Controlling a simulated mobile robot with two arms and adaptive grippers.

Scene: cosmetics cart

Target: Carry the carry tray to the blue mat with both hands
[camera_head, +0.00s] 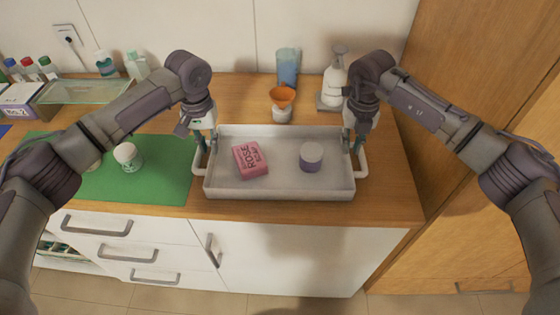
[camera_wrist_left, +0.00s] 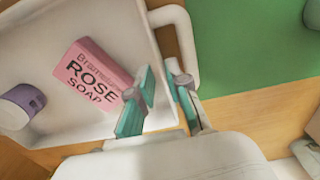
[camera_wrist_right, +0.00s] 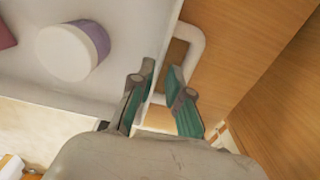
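The carry tray (camera_head: 280,191) is pale grey with a white loop handle at each end. It appears to rest on the wooden counter. A sliver of blue mat (camera_head: 4,129) shows at the far left edge.
A green mat (camera_head: 150,185) with a white jar (camera_head: 128,156) lies left of the tray. A glass shelf (camera_head: 90,92) is at the back left. A wooden cabinet rises on the right.

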